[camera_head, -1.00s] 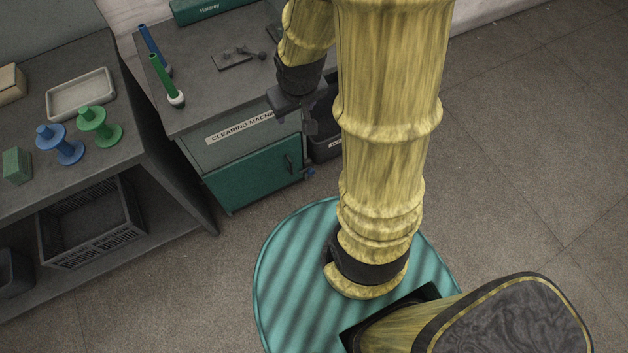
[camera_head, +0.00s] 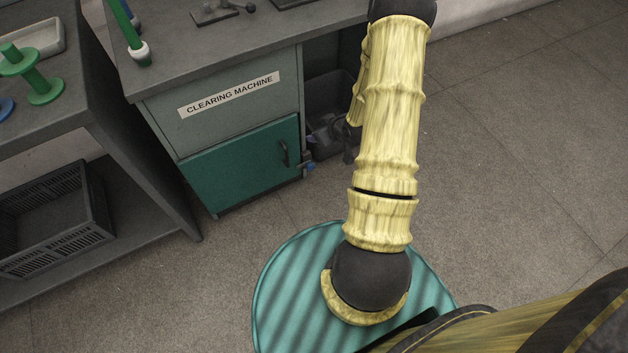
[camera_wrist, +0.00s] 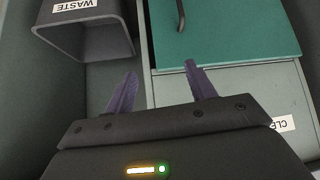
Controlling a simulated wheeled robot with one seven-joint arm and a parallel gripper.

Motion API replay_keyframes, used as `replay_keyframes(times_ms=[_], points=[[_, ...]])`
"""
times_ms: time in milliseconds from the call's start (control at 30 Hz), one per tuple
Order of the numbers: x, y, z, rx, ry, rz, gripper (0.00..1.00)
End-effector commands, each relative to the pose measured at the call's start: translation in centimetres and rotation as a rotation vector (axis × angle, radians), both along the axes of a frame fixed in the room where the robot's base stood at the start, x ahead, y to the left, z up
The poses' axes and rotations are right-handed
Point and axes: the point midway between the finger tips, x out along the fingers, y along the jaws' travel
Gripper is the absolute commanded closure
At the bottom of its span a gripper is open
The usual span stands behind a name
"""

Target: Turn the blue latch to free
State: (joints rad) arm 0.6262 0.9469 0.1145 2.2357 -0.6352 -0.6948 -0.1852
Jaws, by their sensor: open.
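The waste bin (camera_wrist: 85,38) stands beside the cabinet, close to my left finger in the wrist view. The "CLEARING MACHINE" label (camera_head: 229,94) is above the door. A shelf with a black crate (camera_head: 55,222) is at left.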

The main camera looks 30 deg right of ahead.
Motion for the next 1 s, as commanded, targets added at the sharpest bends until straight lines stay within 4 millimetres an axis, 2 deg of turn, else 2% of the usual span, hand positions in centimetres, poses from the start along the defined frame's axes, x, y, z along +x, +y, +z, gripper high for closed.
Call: replay_keyframes(times_ms=[33, 200, 500, 800, 900, 1000], points=[[-0.2, -0.4, -3.9, 0.021, -0.022, -0.003, 0.45], [-0.6, -1.4, -11.2, 0.085, -0.128, -0.006, 0.45], [-2.3, -2.3, -22.9, 0.204, -0.348, -0.053, 0.45], [-5.4, -2.6, -33.0, 0.316, -0.604, -0.164, 0.45], [-6.5, -2.7, -35.6, 0.345, -0.69, -0.209, 0.45], [-7.4, -2.7, -37.2, 0.364, -0.758, -0.248, 0.45]])
